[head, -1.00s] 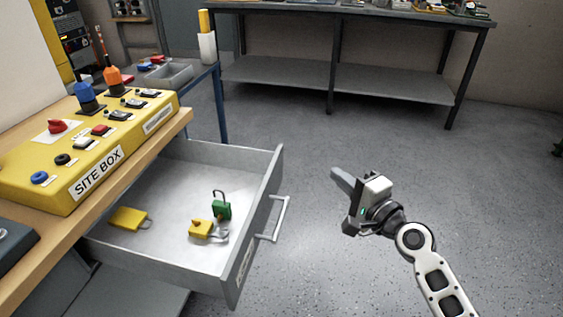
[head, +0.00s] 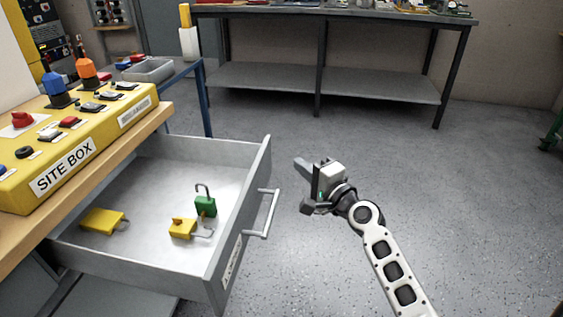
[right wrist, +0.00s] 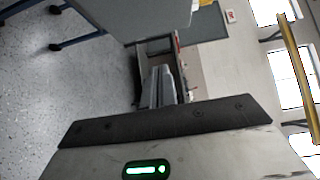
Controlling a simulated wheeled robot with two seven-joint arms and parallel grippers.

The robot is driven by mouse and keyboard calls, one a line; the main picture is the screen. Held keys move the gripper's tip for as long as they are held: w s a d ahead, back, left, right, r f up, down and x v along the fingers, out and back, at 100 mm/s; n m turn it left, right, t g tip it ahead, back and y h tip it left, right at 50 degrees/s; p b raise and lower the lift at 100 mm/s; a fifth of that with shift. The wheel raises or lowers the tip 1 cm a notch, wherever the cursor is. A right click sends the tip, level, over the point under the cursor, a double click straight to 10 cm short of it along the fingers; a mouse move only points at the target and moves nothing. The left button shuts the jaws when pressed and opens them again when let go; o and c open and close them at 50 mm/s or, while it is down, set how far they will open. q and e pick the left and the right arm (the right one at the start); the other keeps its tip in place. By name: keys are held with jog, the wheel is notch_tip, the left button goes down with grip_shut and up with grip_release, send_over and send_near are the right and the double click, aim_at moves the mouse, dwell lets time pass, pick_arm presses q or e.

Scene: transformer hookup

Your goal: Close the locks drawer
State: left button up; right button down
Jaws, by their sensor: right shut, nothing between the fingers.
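The locks drawer (head: 215,275) is pulled well out from under the wooden bench top. Its bar handle (head: 268,212) is on the right-hand front face. Inside lie a yellow padlock (head: 100,221), another yellow padlock (head: 182,229) and a green padlock (head: 205,206). My right gripper (head: 303,184) is to the right of the handle, apart from it, shut and empty, pointing toward the drawer. In the right wrist view its fingers (right wrist: 162,86) are together, and a grey panel shows above them. My left gripper is not in view.
The yellow site box (head: 70,160) stands on the bench top (head: 95,172) above the drawer. A grey tray (head: 148,71) is on a blue-framed stand behind. A dark workbench (head: 320,78) stands at the back. The floor (head: 310,260) around my right arm is clear.

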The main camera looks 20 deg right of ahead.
jog(key=shift+w+a, duration=1.85)
jog(key=shift+w, duration=0.2)
